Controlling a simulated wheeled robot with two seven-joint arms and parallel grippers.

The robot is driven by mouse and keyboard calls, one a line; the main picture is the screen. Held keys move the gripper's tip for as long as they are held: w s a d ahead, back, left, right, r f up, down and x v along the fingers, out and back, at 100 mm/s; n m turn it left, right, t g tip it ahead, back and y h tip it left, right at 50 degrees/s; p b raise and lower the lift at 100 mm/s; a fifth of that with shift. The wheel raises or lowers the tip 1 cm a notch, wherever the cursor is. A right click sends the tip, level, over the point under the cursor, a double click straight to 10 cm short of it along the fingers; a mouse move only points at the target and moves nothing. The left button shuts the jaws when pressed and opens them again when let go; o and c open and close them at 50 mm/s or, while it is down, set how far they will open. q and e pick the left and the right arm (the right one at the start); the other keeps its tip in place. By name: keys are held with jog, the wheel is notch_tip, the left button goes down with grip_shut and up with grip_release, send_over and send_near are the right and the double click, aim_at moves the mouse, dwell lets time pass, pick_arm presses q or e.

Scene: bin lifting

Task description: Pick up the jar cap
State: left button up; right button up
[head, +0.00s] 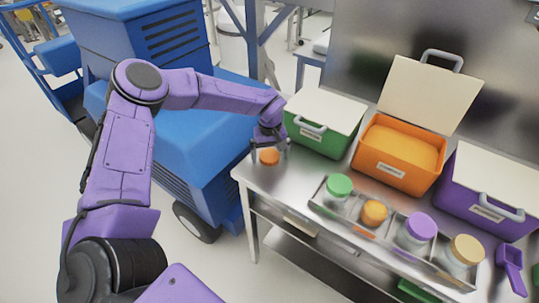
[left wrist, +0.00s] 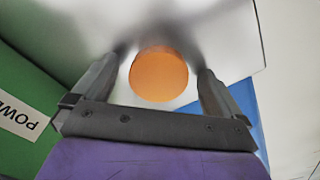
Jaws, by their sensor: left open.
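The jar cap is a round orange disc (head: 269,156) lying on the left end of the metal table, in front of the green bin. My left gripper (head: 270,147) is right over it, fingers pointing down. In the left wrist view the orange cap (left wrist: 159,75) shows between the two open fingers (left wrist: 160,82), with a gap on each side. The fingers do not appear to touch it. In the tray, an open-looking jar with orange contents (head: 374,213) stands between a green-capped jar (head: 339,187) and a purple-capped jar (head: 417,230). My right gripper is not in view.
The green bin (head: 309,140) stands closed just behind the cap. The orange bin (head: 385,172) is open, and the purple bin (head: 463,207) is at the right. A purple scoop (head: 510,264) lies at the far right. The metal table's (head: 270,185) left front corner is clear.

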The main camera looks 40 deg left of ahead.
pick_arm(q)
jog(key=c, duration=1.1)
jog(key=shift+o, duration=0.2)
